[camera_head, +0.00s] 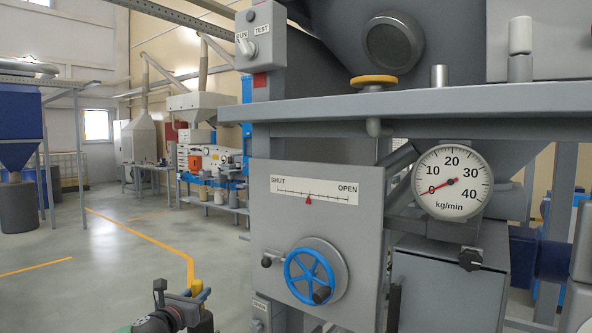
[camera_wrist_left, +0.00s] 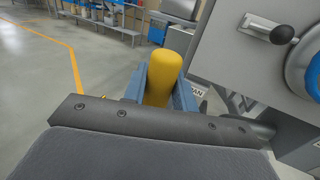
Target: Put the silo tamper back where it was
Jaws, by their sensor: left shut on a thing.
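My left gripper (camera_head: 186,302) is low at the bottom left of the head view, in front of and left of the grey machine. It is shut on a yellow rounded cylinder, which appears to be the handle of the silo tamper (camera_head: 197,287). In the left wrist view the silo tamper (camera_wrist_left: 163,75) stands between the two blue-grey jaws (camera_wrist_left: 160,95). Its lower part is hidden by the gripper. My right gripper is not in view.
The machine's front panel (camera_head: 265,215) carries a blue handwheel (camera_head: 310,275) and a SHUT–OPEN scale. A grey shelf (camera_head: 460,102) above holds a mustard-yellow disc (camera_head: 373,80) on a stem. A dial gauge (camera_head: 452,182) reads near zero. Open floor (camera_head: 110,270) lies left.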

